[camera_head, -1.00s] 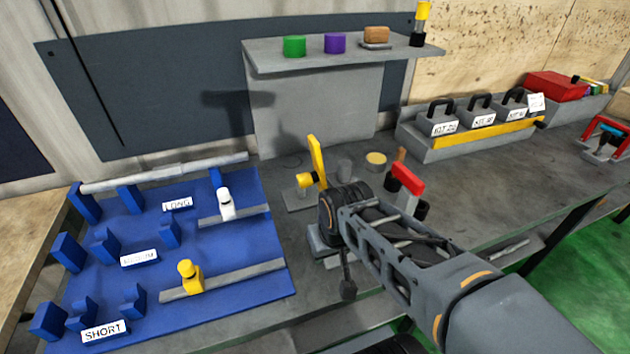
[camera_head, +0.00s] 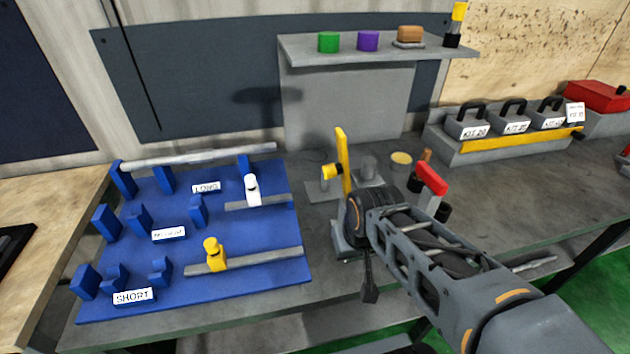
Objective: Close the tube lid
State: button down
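No tube is clearly recognizable. An upright yellow flap (camera_head: 342,158) stands on the bench just behind my wrist, with a yellow knob-like part (camera_head: 331,172) beside it. I cannot tell whether this flap is the tube lid; its lower end is partly hidden by my arm. A short grey cylinder (camera_head: 368,168) stands to its right. My gripper (camera_head: 369,290) points down in front of the flap at the bench's front edge, apart from the flap in the picture. Its fingers are small and dark, so I cannot tell whether they are open or shut.
A blue board (camera_head: 250,275) with holders and slides lies left. Right of my wrist stand a red-topped tool (camera_head: 432,178) and a round yellow-topped piece (camera_head: 401,158). A grey shelf (camera_head: 345,49) with coloured cylinders is behind. Kit boxes (camera_head: 473,125) stand right.

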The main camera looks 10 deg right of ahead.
aim_at(331, 171)
jog(key=k, duration=1.2)
jog(key=u, duration=0.65)
jog(key=i, duration=0.55)
jog(key=u, duration=0.65)
jog(key=i, duration=0.8)
jog(key=z, duration=0.1)
